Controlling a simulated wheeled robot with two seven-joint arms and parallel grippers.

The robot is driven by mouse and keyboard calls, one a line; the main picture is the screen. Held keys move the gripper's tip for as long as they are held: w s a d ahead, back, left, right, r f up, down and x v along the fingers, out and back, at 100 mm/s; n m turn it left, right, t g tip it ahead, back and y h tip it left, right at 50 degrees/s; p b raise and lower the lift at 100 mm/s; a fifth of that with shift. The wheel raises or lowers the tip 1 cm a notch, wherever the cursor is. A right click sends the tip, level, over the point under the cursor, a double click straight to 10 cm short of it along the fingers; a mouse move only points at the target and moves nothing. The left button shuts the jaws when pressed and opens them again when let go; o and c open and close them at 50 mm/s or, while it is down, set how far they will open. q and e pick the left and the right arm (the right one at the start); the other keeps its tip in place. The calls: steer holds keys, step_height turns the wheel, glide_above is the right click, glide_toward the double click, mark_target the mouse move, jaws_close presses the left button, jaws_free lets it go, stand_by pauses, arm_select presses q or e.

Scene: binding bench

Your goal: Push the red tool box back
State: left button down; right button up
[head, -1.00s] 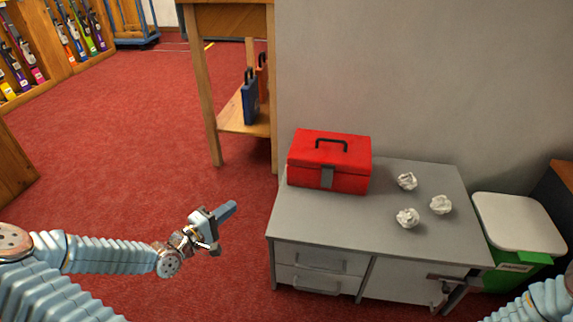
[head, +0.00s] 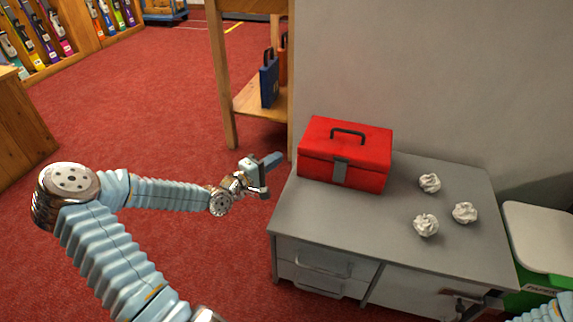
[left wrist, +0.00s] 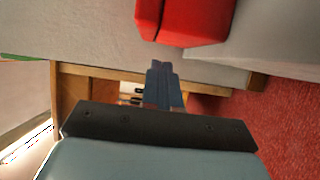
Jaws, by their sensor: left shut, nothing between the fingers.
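The red tool box (head: 345,155) with a dark handle and grey latch stands upright on the left rear part of the grey cabinet top (head: 330,215), close to the wall. My left gripper (head: 273,160) is shut and empty, just left of the box and apart from it, beyond the cabinet's left edge. In the left wrist view the shut fingers (left wrist: 163,82) point toward the box (left wrist: 185,20), with a gap between. My right gripper (head: 482,302) shows partly in front of the cabinet at the lower right; its jaws are unclear.
Several crumpled paper balls, one here (head: 426,225), lie on the cabinet top right of the box. A bin with a white lid (head: 538,236) stands right of the cabinet.

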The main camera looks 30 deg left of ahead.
arm_select(q)
steer(key=d, duration=0.1)
steer(key=w+d, duration=0.1)
steer(key=d, duration=0.1)
steer(key=shift+w+d+b, duration=0.15)
steer(key=shift+w+b, duration=0.15)
steer(key=shift+w, duration=0.05)
steer(key=shift+w+d+r+p, duration=0.15)
steer(key=shift+w+d+p, duration=0.3)
steer(key=shift+d, duration=0.3)
steer(key=shift+f, duration=0.2)
